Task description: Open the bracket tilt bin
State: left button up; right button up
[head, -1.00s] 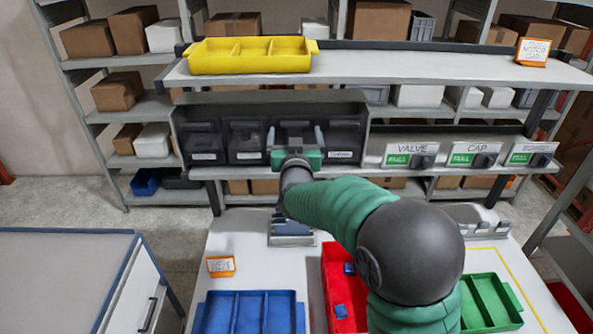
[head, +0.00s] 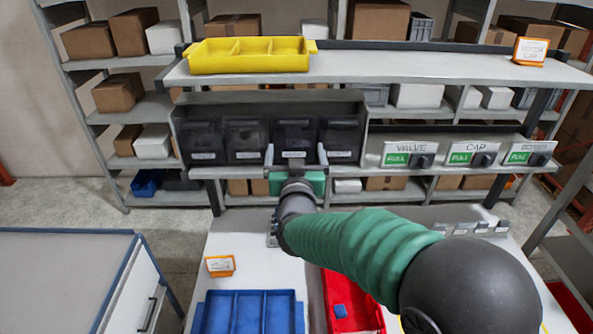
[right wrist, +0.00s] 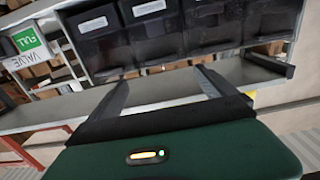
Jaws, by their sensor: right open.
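The dark tilt bins stand in a row in a rack on the lower shelf in the head view, each with a small white label too small to read. All their fronts look closed. My right gripper (head: 295,157) is open and empty, with its fingers just in front of the lower part of the third bin from the left (head: 293,134). In the right wrist view, the open fingers (right wrist: 165,84) point toward the bins, with that bin (right wrist: 157,35) apart from them. Which bin is the bracket one cannot be read. My left gripper is not in view.
Dispensers labelled VALVE (head: 409,155) and CAP (head: 474,155) stand right of the bins. A yellow tray (head: 248,66) sits on the upper shelf. Blue (head: 250,296) and red (head: 349,320) trays lie on the table below. An orange-framed card (head: 220,265) stands left on the table.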

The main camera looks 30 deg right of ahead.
jog(key=v, duration=0.6)
jog(key=shift+s+a+p, duration=0.3)
jog(key=shift+p, duration=0.15)
